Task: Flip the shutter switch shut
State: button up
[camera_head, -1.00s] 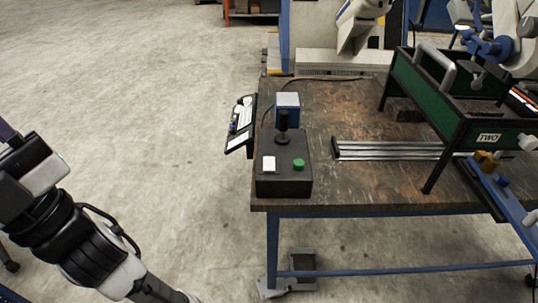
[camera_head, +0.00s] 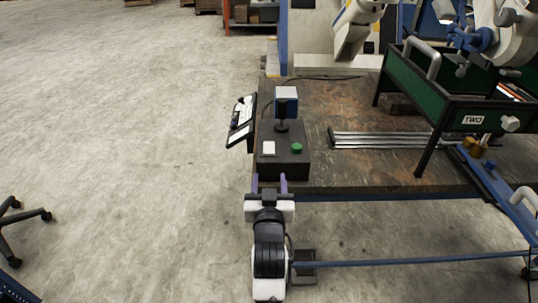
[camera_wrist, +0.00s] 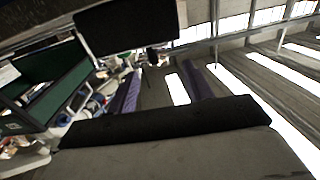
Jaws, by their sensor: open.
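A black control box (camera_head: 282,164) sits at the near left corner of the worktable. On its top are a white square switch (camera_head: 268,148), a green round button (camera_head: 296,148) and a black joystick (camera_head: 282,126). Which of these is the shutter switch carries no readable label. My gripper (camera_head: 269,185) is open, its two purple fingers apart and pointing toward the box's near side. In the head view they appear just in front of the box; whether they touch it I cannot tell. In the wrist view the open fingers (camera_wrist: 161,87) show nothing held.
The worktable (camera_head: 335,172) has a blue frame. A blue-and-grey box (camera_head: 286,98) stands behind the joystick, and a tilted panel (camera_head: 242,121) hangs off the left edge. Metal rails (camera_head: 385,139) and a green rack (camera_head: 465,93) stand to the right.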

aim_at(269, 147)
jog(key=w+p, duration=0.2)
jog(key=w, duration=0.8)
jog(key=shift+w, duration=0.3)
jog(key=shift+r, duration=0.1)
jog(key=c, duration=1)
jog(key=r+g+p, duration=0.1)
jog(key=p, duration=0.3)
jog(key=shift+r, duration=0.1)
jog(key=g+p, duration=0.1)
jog(key=p, duration=0.1)
jog(key=g+p, duration=0.1)
jog(key=p, duration=0.2)
jog(key=shift+w+r, duration=0.2)
jog(key=shift+r, duration=0.1)
jog(key=shift+f+g+p, duration=0.15)
jog(key=shift+g+p, duration=0.55)
jog(key=shift+f, duration=0.1)
jog(key=o, duration=1)
